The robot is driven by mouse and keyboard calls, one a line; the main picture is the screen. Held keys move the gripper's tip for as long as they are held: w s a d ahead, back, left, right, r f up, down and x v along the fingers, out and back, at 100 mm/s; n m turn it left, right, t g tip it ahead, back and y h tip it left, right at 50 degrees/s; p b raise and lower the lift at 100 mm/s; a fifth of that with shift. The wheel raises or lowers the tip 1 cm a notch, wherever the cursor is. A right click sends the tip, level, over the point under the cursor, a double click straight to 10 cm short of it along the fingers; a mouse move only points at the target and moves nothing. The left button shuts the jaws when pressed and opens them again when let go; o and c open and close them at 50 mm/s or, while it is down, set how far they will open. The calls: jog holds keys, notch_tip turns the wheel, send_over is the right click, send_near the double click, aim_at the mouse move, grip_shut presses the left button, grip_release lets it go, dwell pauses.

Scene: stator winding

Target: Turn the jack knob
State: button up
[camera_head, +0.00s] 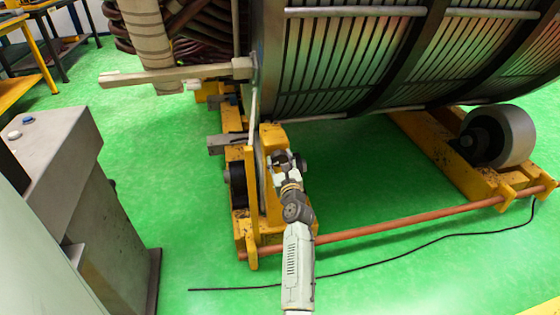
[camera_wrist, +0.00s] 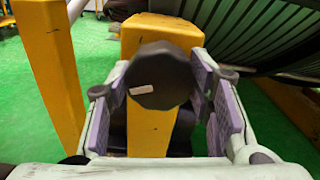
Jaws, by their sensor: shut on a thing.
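The jack knob (camera_wrist: 160,76) is a dark, many-sided disc with a small pale label, in front of a yellow block (camera_wrist: 152,133) in the wrist view. My gripper (camera_wrist: 158,92) has its purple-padded fingers on either side of the knob and is shut on it. The exact contact of the pads with the rim is hard to see. In the head view my gripper (camera_head: 285,163) is at the yellow roller stand (camera_head: 271,140); the knob is largely hidden there by the gripper.
The large ribbed stator (camera_head: 345,55) rises above the stand. A roller (camera_head: 500,135) sits on the right frame. A reddish bar (camera_head: 400,224) and a black cable (camera_head: 400,250) run along the front. A grey cabinet (camera_head: 60,150) stands left; green floor is open between.

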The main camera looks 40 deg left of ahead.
jog(key=n, duration=0.6)
jog(key=shift+f+b, duration=0.1)
jog(key=shift+b, duration=0.3)
jog(key=n+b, duration=0.2)
jog(key=n, duration=0.4)
jog(key=shift+n, duration=0.4)
jog(key=n+b, duration=0.3)
jog(key=n, duration=0.3)
jog(key=n+b, duration=0.4)
jog(key=n, duration=0.2)
jog(key=shift+f+n, duration=0.1)
jog(key=shift+n, duration=0.3)
jog(key=n+b, duration=0.3)
jog(key=n, duration=0.3)
jog(key=shift+b, duration=0.4)
jog(key=n+b, duration=0.3)
jog(key=n, duration=0.3)
jog(key=shift+n, duration=0.3)
jog(key=n+b, duration=0.2)
jog(key=n, duration=0.6)
jog(key=n+b, duration=0.1)
jog(key=n, duration=0.2)
jog(key=shift+r+n, duration=0.2)
jog(key=shift+n, duration=0.1)
